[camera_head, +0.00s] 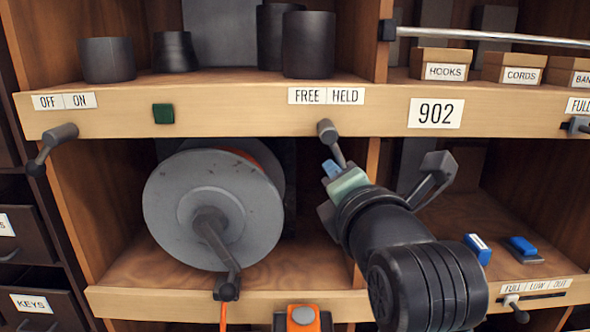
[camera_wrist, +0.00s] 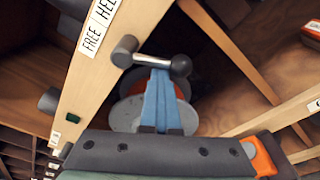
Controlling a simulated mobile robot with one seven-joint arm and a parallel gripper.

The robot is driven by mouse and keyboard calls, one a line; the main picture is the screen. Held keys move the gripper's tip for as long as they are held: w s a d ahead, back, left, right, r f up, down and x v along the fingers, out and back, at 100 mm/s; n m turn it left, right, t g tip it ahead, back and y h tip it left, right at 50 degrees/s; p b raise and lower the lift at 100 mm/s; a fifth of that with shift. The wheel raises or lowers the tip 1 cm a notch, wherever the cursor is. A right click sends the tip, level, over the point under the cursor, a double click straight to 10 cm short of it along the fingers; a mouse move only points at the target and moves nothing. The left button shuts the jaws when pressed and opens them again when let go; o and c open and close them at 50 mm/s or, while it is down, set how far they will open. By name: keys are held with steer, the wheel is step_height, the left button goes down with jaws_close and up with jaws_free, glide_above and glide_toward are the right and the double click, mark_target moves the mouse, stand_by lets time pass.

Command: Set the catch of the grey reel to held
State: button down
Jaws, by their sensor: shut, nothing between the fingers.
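The grey reel (camera_head: 172,205) sits in the left compartment below the 902 shelf edge, with a crank on its face; in the wrist view it is partly hidden behind the fingers (camera_wrist: 124,113). The catch lever (camera_head: 326,131) is mounted on the shelf edge under the FREE and HELD labels (camera_head: 327,96). It hangs down, leaning slightly right, toward the HELD side. In the wrist view its rod and round knob (camera_wrist: 181,65) show clearly. My gripper (camera_head: 331,169) is shut and empty. Its blue fingertips (camera_wrist: 155,62) are at the lever's rod; I cannot tell whether they touch it.
Another lever (camera_head: 52,145) under OFF and ON is at the left. A dark angled handle (camera_head: 430,178) stands right of my gripper. A divider post separates the reel from the right compartment, where blue blocks (camera_head: 522,246) lie. Dark cylinders (camera_head: 308,45) stand on the shelf above.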

steer(key=shift+d+r+n+h+b, duration=0.1)
steer(key=shift+d+n+h+b, duration=0.05)
steer(key=shift+d+n+b, duration=0.4)
steer(key=shift+d+r+n+h+b, duration=0.15)
steer(key=shift+d+n+b, duration=0.15)
steer(key=shift+n, duration=0.45)
step_height(320, 180, down, 3)
steer(key=w+a+b, duration=0.1)
steer(key=a+b, duration=0.2)
steer(key=s+r, duration=0.1)
steer(key=s, duration=0.9)
steer(key=shift+d+b, duration=0.4)
steer(key=shift+b, duration=0.05)
steer(key=shift+r, duration=0.1)
